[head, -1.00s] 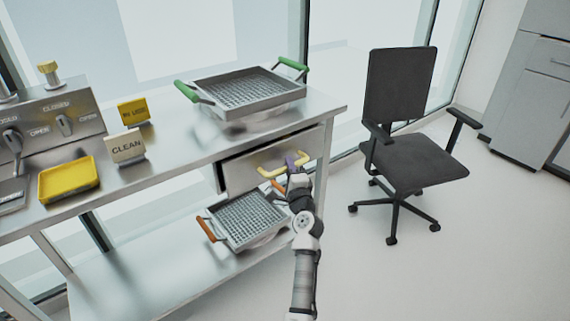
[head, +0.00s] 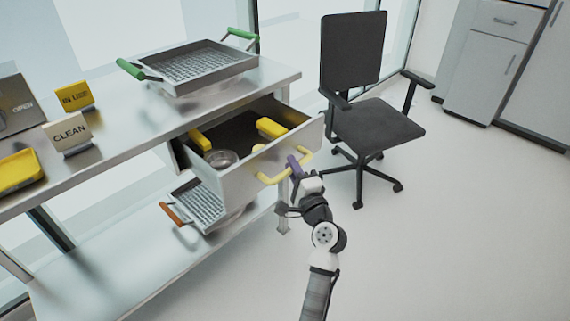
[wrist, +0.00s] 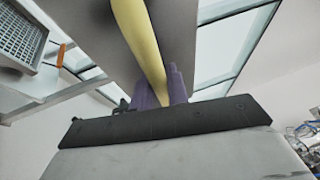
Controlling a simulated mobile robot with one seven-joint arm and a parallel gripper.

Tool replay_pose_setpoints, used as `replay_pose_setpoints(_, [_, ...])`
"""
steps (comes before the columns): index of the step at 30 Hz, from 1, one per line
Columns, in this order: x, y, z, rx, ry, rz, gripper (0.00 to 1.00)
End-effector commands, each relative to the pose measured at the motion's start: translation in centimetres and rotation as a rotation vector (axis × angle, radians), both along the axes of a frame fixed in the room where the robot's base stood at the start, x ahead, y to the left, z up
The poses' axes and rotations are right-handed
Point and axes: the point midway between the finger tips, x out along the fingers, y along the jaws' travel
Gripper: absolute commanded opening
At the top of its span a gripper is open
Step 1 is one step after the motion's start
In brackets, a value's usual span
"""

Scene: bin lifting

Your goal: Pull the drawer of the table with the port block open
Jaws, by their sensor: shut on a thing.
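The drawer (head: 240,180) under the steel table (head: 120,136) stands well out from the table, with its inside showing. Its yellow handle (head: 268,180) runs across the front. My gripper (head: 295,163), with purple fingers, is shut on the handle toward its right part. In the wrist view the yellow handle (wrist: 140,40) passes between the purple fingers (wrist: 160,92). The port block (head: 14,104) is partly in view at the left edge of the head view, on the table top.
A green-handled basket (head: 190,68) is on the table top, and an orange-handled basket (head: 200,205) is on the lower shelf. A black office chair (head: 375,128) stands just right of the drawer. The floor in front is clear.

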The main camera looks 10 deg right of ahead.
Motion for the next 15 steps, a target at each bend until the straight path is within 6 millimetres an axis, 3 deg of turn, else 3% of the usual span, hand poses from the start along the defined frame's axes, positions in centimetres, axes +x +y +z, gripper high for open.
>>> replay_pose_setpoints(11, [-0.19,-0.14,-0.04,0.001,0.001,0.001,0.00])
replay_pose_setpoints(12, [-0.19,-0.14,-0.04,0.001,0.001,0.001,0.17])
replay_pose_setpoints(15, [-0.18,-0.14,-0.03,0.001,0.001,0.000,0.30])
